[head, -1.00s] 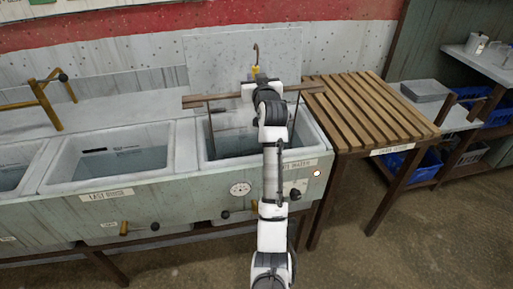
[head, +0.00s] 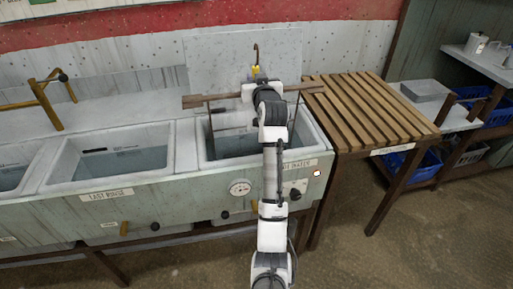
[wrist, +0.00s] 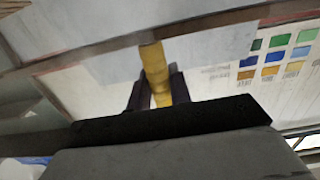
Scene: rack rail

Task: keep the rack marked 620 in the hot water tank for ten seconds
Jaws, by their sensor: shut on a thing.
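The rack shows as a wooden bar (head: 195,101) with thin dark rods hanging down into the hot water tank (head: 309,137) on the right. A hook and a yellow grip (head: 255,70) stand above the bar. No 620 mark is readable. The bar spans above the tank; I cannot tell whether it touches the rim. My gripper (wrist: 155,88) is shut on the yellow grip (wrist: 153,60), seen in the wrist view. In the head view my arm hides the gripper and the middle of the bar. The tank's label is partly hidden.
Another water-filled tank (head: 66,180) stands to the left. A slatted wooden rack table (head: 365,105) adjoins the hot tank on the right. A pale panel (head: 215,60) rises behind the tank. A brass tap (head: 45,105) stands at the back left. A dial (head: 240,188) is on the front.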

